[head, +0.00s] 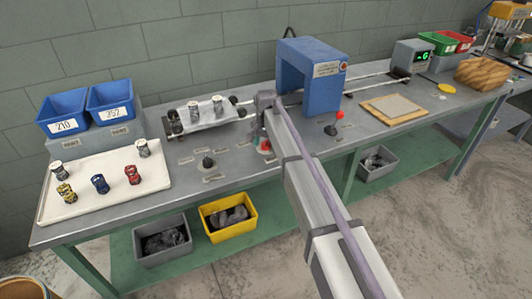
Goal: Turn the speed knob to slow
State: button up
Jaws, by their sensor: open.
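A black knob (208,162) stands on the bench's front part, left of my arm. Several small labels surround it, too small to read, so I cannot tell which setting it points to. It looks like the speed knob. My gripper (264,128) is at the end of my arm, above the bench and right of the knob, apart from it. The gripper is open and appears empty; its fingers are small and partly hidden by my arm.
A red control (264,146) sits beside my arm. A red-ball lever (339,115) stands right, before the blue arch (310,75). A white tray (95,207) with cans and toy cars is left. Bench around the knob is clear.

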jog(key=shift+c, duration=0.2)
jog(key=c, duration=0.9)
jog(key=shift+n, duration=0.4)
jog(key=n, duration=0.3)
jog(key=shift+n, duration=0.3)
jog(key=n, duration=0.4)
jog(key=shift+n, duration=0.3)
jog(key=n, duration=0.4)
jog(key=shift+n, duration=0.3)
jog(key=n, duration=0.4)
jog(key=shift+n, duration=0.3)
